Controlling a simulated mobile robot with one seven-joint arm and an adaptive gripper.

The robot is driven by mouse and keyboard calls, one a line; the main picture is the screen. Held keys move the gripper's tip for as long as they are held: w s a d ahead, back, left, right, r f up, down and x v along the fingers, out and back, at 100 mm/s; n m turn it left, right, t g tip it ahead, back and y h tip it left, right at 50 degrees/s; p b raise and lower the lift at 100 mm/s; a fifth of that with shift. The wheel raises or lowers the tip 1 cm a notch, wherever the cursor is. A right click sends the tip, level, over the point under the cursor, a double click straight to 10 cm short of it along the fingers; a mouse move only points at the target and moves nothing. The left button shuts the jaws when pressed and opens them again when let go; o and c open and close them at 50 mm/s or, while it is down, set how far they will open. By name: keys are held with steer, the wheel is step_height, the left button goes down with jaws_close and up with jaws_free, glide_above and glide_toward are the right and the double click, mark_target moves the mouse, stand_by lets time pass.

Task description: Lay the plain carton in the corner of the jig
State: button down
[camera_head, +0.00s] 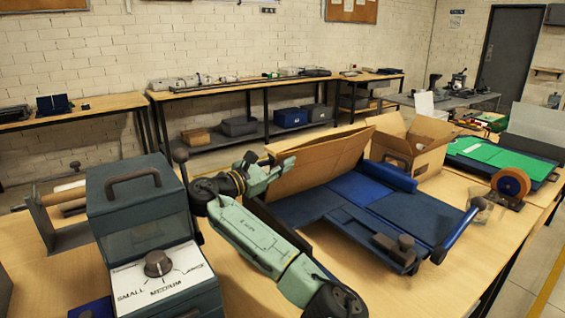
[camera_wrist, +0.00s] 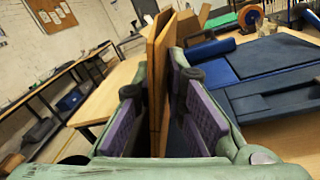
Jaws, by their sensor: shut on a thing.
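A plain brown carton (camera_head: 322,160), folded flat, stands tilted on edge at the rear left of the blue jig (camera_head: 349,218). My gripper (camera_head: 277,172) is shut on its left part. In the wrist view the carton (camera_wrist: 158,75) rises between the purple finger pads of my gripper (camera_wrist: 163,125). The jig (camera_wrist: 268,62) lies to the right there, with flat blue panels and a raised padded roll along its back. The carton hides part of the jig's rear left. I cannot tell whether its lower edge touches the jig.
An open carton (camera_head: 420,150) stands behind the jig. A tape dispenser (camera_head: 510,185) and green items on a dark tray (camera_head: 490,152) are to the right. A teal box with a size dial (camera_head: 150,225) stands at the left front. The bench front right (camera_head: 420,290) is clear.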

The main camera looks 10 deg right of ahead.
steer(key=c, duration=1.6)
jaws_free()
steer(key=shift+o, duration=0.2)
step_height(320, 180, up, 10)
steer(key=shift+r, duration=0.1)
